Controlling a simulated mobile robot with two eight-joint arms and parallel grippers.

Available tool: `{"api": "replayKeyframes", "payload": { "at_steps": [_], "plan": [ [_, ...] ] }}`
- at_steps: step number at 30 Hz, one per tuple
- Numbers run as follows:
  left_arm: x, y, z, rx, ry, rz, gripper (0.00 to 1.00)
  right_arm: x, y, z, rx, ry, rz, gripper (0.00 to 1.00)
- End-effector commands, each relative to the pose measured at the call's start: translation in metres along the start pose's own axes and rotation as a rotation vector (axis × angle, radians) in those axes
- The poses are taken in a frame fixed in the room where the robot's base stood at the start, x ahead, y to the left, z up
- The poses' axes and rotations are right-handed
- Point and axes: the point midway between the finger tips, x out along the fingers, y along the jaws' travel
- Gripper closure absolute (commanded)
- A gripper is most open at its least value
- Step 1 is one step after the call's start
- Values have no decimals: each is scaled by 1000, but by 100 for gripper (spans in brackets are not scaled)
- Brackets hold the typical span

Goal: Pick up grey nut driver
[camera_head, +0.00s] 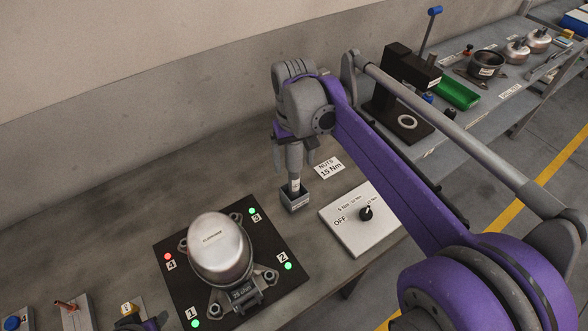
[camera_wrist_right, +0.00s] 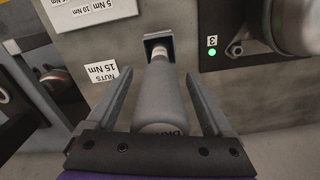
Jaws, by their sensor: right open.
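The grey nut driver (camera_wrist_right: 162,92) stands upright in a small grey square holder (camera_head: 295,200) on the workbench. In the head view a bit of the driver (camera_head: 294,183) shows between my right gripper and the holder. My right gripper (camera_head: 294,165) points down over it. In the right wrist view its two fingers (camera_wrist_right: 155,88) are open, one on each side of the driver's grey body, with a gap showing on both sides. A dark and purple part at the bottom left edge of the head view may belong to my left gripper; its fingers are not clear.
A compressor (camera_head: 220,250) sits on a black plate (camera_head: 172,240) with numbered lights, left of the holder. A switch box (camera_head: 352,240) with a dial is close on the right. A "NUTS 15 Nm" label (camera_head: 329,168) lies behind. Another bench (camera_head: 490,105) holds several parts.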

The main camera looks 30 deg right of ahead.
Motion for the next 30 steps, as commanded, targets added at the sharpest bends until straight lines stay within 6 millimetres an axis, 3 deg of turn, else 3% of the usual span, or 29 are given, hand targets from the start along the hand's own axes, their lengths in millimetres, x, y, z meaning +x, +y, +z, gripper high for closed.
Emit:
{"api": "replayKeyframes", "payload": {
  "at_steps": [4,18,30],
  "plan": [
    [0,0,0,0,0,0,50,0,0,0,0,0,0,18],
    [0,0,0,0,0,0,50,-1,0,0,0,0,0,100],
    [0,0,0,0,0,0,50,-1,0,0,0,0,0,100]
  ]
}}
